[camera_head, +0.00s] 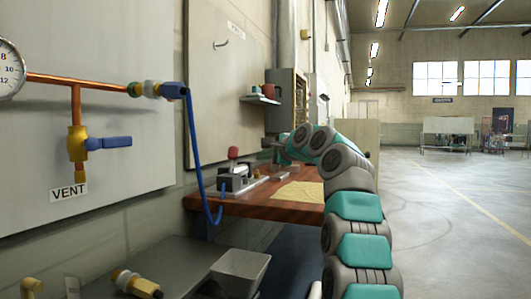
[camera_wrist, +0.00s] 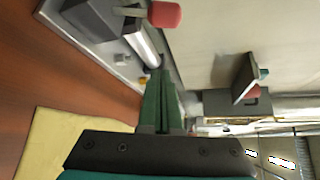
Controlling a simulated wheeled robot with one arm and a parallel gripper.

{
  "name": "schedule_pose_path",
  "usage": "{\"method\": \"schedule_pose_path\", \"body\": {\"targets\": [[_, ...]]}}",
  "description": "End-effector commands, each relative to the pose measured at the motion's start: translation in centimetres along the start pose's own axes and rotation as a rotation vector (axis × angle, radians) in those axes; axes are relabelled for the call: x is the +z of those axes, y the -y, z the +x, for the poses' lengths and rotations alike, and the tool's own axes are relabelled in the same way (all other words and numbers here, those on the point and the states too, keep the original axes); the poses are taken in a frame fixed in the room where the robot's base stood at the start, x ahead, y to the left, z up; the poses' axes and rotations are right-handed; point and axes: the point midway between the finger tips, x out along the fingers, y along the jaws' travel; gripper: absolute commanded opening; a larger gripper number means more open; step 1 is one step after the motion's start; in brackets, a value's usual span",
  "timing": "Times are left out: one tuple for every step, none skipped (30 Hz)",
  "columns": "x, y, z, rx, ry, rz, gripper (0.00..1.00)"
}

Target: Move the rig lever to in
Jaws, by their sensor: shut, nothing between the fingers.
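The rig (camera_head: 240,181) is a grey metal fixture on the wooden bench, and its lever has a red knob (camera_head: 233,152) standing up at the top. In the wrist view the red knob (camera_wrist: 165,14) is at the top edge, on a thin metal arm beside a silver cylinder (camera_wrist: 143,42) and a dark block. My gripper (camera_wrist: 160,75) is shut and empty, its green fingers together and pointing toward the cylinder's near end. The knob is apart from the fingers, beyond their tips. In the head view my arm's end hides most of the gripper, just right of the rig.
A yellow cloth (camera_head: 298,191) lies on the wooden bench (camera_head: 265,207). A blue hose (camera_head: 196,155) hangs left of the rig from copper piping. A small wall shelf (camera_head: 261,100) holds a red cup. Open floor lies to the right.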

Motion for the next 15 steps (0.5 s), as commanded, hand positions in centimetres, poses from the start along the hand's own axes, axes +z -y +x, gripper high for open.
{"method": "schedule_pose_path", "body": {"targets": [[0.0,0.3,0.5,0.001,-0.001,0.001,0.0],[0.0,0.3,0.8,0.001,-0.001,0.001,0.0],[0.0,0.2,1.2,0.001,-0.001,0.001,0.0],[0.0,0.2,1.5,0.002,0.0,0.001,0.0],[0.0,0.2,1.8,0.002,0.0,0.001,0.0],[0.1,0.3,2.3,0.001,0.0,0.0,0.0],[0.1,0.4,2.6,0.001,0.0,0.0,0.0],[0.2,0.4,3.0,0.0,0.0,0.0,0.0],[0.2,0.4,3.5,0.0,0.0,0.0,0.0],[0.1,0.4,3.8,0.001,0.0,0.001,0.0],[0.1,0.3,4.2,0.002,0.0,0.002,0.0],[0.0,0.4,4.8,0.003,-0.001,0.002,0.0],[0.0,0.5,5.3,0.004,-0.001,0.003,0.0],[0.0,0.5,5.7,0.004,-0.001,0.003,0.0],[0.1,0.5,6.3,0.004,0.0,0.002,0.0]]}}
